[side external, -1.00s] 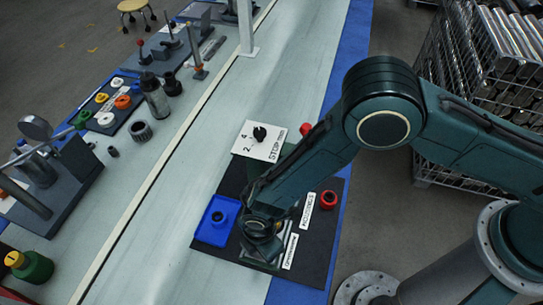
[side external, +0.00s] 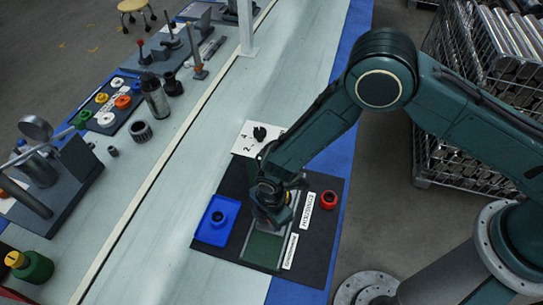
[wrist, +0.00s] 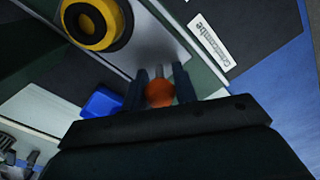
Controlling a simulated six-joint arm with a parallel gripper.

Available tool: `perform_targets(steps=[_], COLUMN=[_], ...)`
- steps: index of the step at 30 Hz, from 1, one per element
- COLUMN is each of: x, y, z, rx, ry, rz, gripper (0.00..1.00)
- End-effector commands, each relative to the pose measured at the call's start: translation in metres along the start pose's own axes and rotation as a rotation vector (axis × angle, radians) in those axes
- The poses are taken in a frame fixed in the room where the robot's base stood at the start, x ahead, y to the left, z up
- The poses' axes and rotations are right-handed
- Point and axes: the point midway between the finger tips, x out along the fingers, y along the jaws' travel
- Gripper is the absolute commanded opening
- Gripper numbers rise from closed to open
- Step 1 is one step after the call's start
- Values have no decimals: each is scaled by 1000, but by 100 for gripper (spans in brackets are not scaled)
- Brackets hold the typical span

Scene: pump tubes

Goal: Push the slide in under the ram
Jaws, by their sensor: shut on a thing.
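My gripper (side external: 270,210) is low over the black mat and hides most of the slide in the side view. In the wrist view its fingers (wrist: 162,82) are shut on the slide's orange knob (wrist: 159,93). The slide's grey plate (wrist: 160,45) stretches ahead of the fingers. A yellow ring with a dark centre (wrist: 95,20) sits on that plate. A green bed between pale rails (side external: 262,249) lies bare on the near side of the gripper. The ram is not clearly visible; the white dial panel (side external: 250,143) stands beyond the gripper, partly behind the arm.
A blue tray (side external: 216,220) lies left of the bed, close to the gripper. A red ring (side external: 329,200) sits on the mat (side external: 312,245) at the right. White labels (side external: 290,251) lie along the bed's right side. The pale bench further left holds other fixtures and parts.

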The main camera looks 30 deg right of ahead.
Motion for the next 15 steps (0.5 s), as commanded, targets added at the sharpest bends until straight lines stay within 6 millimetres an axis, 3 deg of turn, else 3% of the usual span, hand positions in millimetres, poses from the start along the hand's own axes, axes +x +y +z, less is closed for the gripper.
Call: perform_targets(steps=[4,12,13,15], x=[-1,-1,-1,-1], y=[7,7,7,7], z=[9,9,9,9], rx=[2,1,1,1], ry=[1,1,1,1], rz=[4,4,4,3], gripper=[0,0,32,46])
